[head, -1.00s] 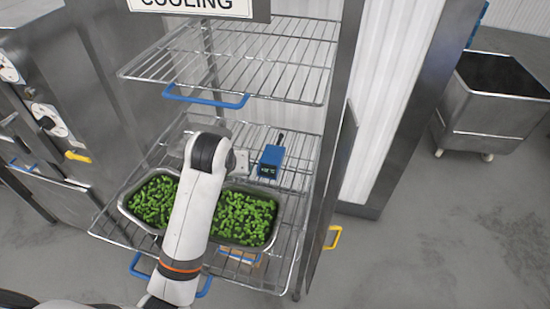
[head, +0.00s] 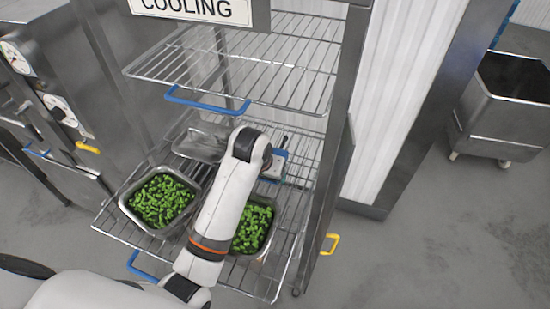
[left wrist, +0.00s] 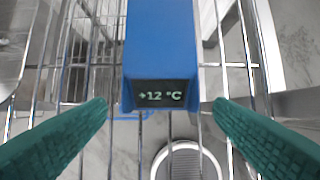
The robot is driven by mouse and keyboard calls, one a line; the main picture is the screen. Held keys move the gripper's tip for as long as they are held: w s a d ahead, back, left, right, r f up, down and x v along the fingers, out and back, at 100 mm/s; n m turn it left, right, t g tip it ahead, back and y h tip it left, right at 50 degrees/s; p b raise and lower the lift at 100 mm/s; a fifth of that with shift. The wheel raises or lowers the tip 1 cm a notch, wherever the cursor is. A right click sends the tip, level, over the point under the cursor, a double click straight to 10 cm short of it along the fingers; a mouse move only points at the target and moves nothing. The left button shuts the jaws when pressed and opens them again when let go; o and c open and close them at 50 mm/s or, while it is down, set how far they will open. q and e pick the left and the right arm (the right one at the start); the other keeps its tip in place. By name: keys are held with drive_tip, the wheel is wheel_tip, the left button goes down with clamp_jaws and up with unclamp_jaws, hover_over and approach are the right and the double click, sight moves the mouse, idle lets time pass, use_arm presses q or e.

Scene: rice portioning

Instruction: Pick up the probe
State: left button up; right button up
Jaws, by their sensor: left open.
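The probe (left wrist: 160,45) is a blue box with a dark display reading +12 °C. In the left wrist view it sits between the two green fingers of my left gripper (left wrist: 160,104), with gaps on both sides. My left gripper is open and not touching it. In the head view my left arm reaches over the rack to the probe, and my wrist and gripper hide most of it; its dark stem (head: 285,141) shows behind. My right gripper is out of view.
Two metal pans of green vegetables, left (head: 163,199) and right (head: 252,228), stand on the wire shelf (head: 110,222); my arm covers part of the right one. An upper wire shelf (head: 285,72) hangs above. A metal cart (head: 505,110) stands at right.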

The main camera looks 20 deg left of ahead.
sight(279, 152)
use_arm(q)
drive_tip(key=shift+w+r, duration=0.1)
drive_tip(key=shift+w, duration=0.5)
drive_tip(key=w+p, duration=0.1)
drive_tip(key=w, duration=0.1)
drive_tip(key=w+p, duration=0.1)
drive_tip(key=w, duration=0.1)
drive_tip(key=shift+w+d+f, duration=0.1)
drive_tip(key=shift+w+f, duration=0.05)
drive_tip(key=shift+f, duration=0.05)
drive_tip(key=shift+w+f+p, duration=0.15)
drive_tip(key=shift+f+p, duration=0.2)
drive_tip(key=shift+f, duration=0.1)
drive_tip(key=c, duration=1.1)
drive_tip(key=shift+o, duration=0.2)
